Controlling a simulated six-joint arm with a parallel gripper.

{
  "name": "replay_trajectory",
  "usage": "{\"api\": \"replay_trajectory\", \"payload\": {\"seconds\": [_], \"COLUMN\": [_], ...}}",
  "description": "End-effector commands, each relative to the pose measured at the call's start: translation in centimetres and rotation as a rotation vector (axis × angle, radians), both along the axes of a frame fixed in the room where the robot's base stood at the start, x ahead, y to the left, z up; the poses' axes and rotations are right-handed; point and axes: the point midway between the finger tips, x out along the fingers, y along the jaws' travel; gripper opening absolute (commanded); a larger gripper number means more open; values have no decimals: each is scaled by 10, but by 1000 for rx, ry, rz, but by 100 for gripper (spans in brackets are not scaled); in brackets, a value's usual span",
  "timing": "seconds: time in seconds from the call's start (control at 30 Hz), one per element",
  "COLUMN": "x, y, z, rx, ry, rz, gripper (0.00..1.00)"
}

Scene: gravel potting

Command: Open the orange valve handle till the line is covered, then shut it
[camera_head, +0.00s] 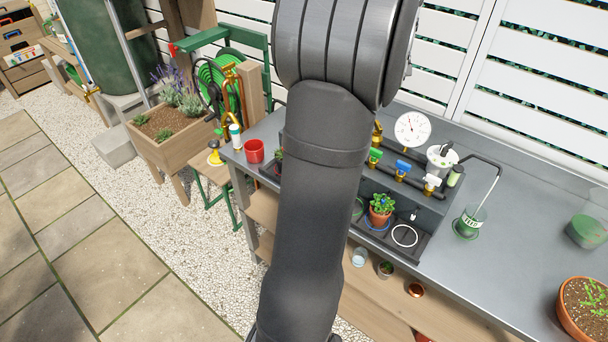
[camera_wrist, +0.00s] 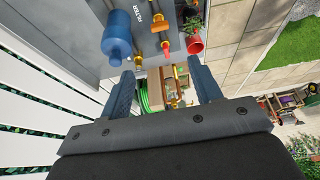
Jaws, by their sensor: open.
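My gripper (camera_wrist: 166,82) is open in the wrist view, with its two dark fingers wide apart and nothing held between them. In the head view my arm covers my gripper and this handle. There, green (camera_head: 375,156), blue (camera_head: 402,167) and white (camera_head: 432,180) handles show on the dark pipework. A thin tube runs down to a clear container with green contents (camera_head: 469,222); no line on it can be made out.
A blue cylinder (camera_wrist: 117,38) stands near my left finger in the wrist view. A red pot (camera_wrist: 195,45) is close to the right finger. In the head view, a gauge (camera_head: 412,129) and potted plant (camera_head: 380,209) crowd the pipework.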

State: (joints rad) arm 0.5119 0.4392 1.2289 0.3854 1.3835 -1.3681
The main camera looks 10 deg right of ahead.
Motion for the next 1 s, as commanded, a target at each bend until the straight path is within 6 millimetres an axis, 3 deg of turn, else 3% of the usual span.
{"api": "replay_trajectory", "payload": {"seconds": [0.67, 0.87, 1.0], "x": [0, 7, 15], "y": [2, 10, 18], "z": [-2, -26, -55], "rx": [1, 2, 2], "ry": [0, 2, 4], "rz": [-15, -13, -13], "gripper": [58, 58, 58]}}
